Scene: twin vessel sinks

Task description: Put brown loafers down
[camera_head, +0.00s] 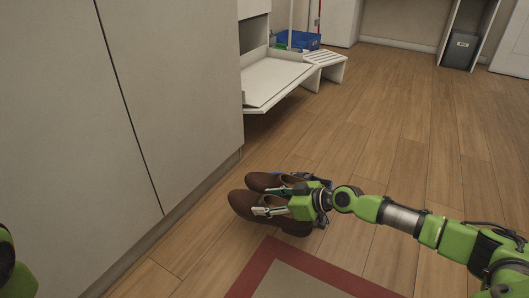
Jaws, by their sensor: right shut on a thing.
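The brown loafers (243,203) are a pair lying side by side at the wood floor, toes to the left, close to the pale cabinet front. My right gripper (268,200) reaches in from the right and is shut on the loafers, with its fingers over the shoe openings. I cannot tell whether the soles touch the floor. The gripper hides the heel part of the shoes. My left arm shows only as a green and black piece at the lower left edge, and its gripper is out of view.
A red-bordered beige mat (318,285) lies just in front of the loafers. Tall pale cabinets (150,90) stand on the left. A white slatted bench (326,60) and a blue crate (298,40) are farther back, with a dark bin (460,51) at the far right. The middle floor is clear.

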